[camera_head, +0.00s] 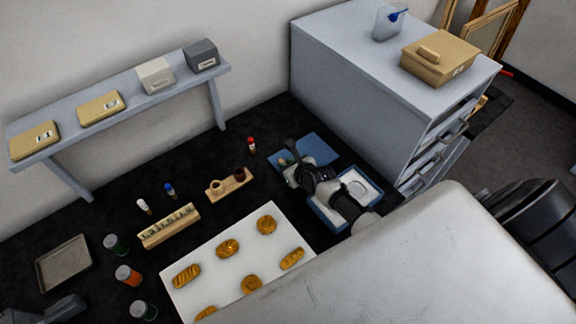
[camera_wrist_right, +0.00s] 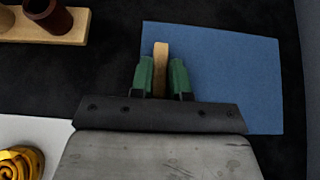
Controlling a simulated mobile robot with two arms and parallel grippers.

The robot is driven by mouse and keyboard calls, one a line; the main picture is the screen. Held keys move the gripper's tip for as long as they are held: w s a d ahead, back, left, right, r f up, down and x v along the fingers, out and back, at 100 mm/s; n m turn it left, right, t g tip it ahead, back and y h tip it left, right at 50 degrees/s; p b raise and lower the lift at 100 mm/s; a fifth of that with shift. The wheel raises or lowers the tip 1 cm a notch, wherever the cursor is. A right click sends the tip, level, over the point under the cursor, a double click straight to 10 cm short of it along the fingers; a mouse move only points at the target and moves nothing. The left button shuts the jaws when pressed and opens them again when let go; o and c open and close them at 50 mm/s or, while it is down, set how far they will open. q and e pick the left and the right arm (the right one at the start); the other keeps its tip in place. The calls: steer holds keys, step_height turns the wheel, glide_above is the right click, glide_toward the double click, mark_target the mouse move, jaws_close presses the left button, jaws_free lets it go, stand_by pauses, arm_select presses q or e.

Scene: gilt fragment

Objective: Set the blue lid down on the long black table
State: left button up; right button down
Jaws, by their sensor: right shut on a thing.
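The blue lid (camera_head: 317,148) is flat, with a wooden handle (camera_wrist_right: 161,56) in the middle of its near part. My right gripper (camera_head: 286,167) is shut on the handle; its green fingertips (camera_wrist_right: 163,78) are on either side of it in the wrist view. The lid (camera_wrist_right: 230,75) is over the long black table (camera_head: 205,150), behind the open blue box (camera_head: 326,212). I cannot tell whether it touches the table. My arm hides part of the box. My left gripper (camera_head: 62,310) is at the bottom left corner, cut off by the frame.
A grey drawer cabinet (camera_head: 350,100) stands right of the lid. A wooden holder with cups (camera_head: 229,184) and a red-capped bottle (camera_head: 252,145) are to its left. A white board with pastries (camera_head: 205,262) lies in front. Bare table lies between the bottle and the raised shelf (camera_head: 140,105).

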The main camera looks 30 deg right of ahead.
steer(key=shift+f, duration=0.15)
steer(key=c, duration=1.1)
jaws_free()
steer(key=shift+s+r, duration=0.1)
steer(key=shift+r, duration=0.2)
steer(key=v, duration=1.1)
steer(key=shift+s+r+p, duration=0.2)
steer(key=shift+s+p, duration=0.1)
steer(key=shift+s, duration=0.05)
